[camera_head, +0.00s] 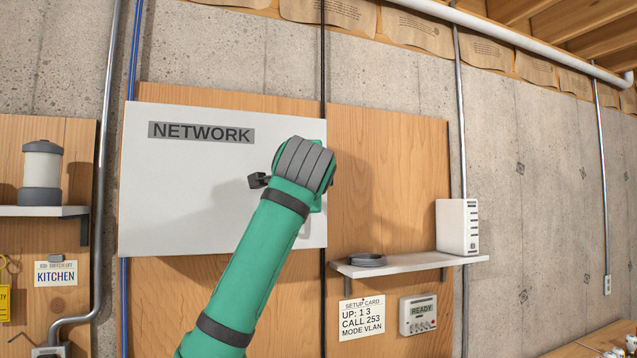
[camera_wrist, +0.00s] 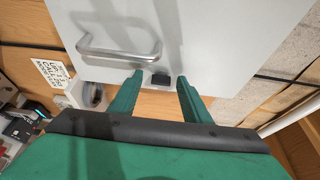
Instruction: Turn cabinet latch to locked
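The white cabinet door (camera_head: 190,205) labelled NETWORK is shut against the wooden panel, as far as I can see. In the wrist view the door (camera_wrist: 220,35) has a metal bar handle (camera_wrist: 120,49) and a small dark block, apparently the latch (camera_wrist: 160,80), at its edge. My gripper (camera_wrist: 160,79) is open, with one green finger on each side of this block and visible gaps between. Whether a fingertip touches the door I cannot tell.
A metal conduit (camera_head: 463,130) runs up the wall.

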